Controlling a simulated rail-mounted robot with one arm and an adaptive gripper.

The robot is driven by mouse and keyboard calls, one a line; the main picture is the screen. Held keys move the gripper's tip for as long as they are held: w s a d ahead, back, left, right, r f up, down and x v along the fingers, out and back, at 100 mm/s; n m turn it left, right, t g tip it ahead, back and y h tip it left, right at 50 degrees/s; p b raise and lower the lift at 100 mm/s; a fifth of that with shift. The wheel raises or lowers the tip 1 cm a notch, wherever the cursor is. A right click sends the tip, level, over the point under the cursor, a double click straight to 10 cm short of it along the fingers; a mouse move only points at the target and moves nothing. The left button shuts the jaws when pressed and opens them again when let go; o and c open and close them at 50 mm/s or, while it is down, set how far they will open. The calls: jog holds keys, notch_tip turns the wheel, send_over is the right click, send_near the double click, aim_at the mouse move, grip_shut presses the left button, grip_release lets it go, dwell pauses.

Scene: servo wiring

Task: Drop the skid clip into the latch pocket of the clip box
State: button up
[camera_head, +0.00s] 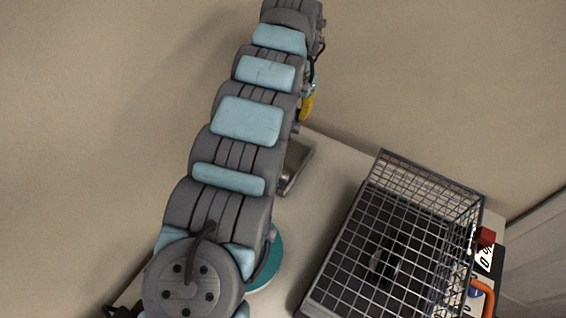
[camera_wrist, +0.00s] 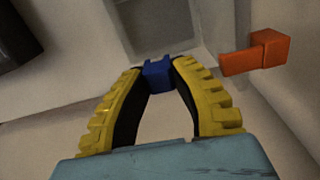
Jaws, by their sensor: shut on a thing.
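In the wrist view my gripper (camera_wrist: 158,76) has its two yellow, black-lined fingers closed on a small blue block (camera_wrist: 157,74) at their tips. This may be the skid clip; only part of it shows. Beyond it is a pale grey structure with a darker grey rectangular area (camera_wrist: 158,22), which may be the clip box; I cannot make out the latch pocket. In the head view only a yellow bit of my gripper (camera_head: 308,104) shows past my arm, and the held block is hidden.
An orange-red block with an arm (camera_wrist: 266,50) sticks out right of the fingertips. A dark rounded thing (camera_wrist: 14,38) is upper left. In the head view a wire basket (camera_head: 432,170) stands right, with a red block (camera_head: 486,236) and orange handle (camera_head: 487,291) beyond. A grey metal piece (camera_head: 297,165) is partly behind my arm.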

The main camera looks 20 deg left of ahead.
jog(key=shift+f+b, duration=1.2)
jog(key=shift+f, duration=1.4)
jog(key=o, duration=0.9)
jog(key=shift+r, duration=0.1)
notch_tip(320, 180, up, 10)
jog(key=shift+d+r, duration=0.1)
jog(key=shift+r, duration=0.8)
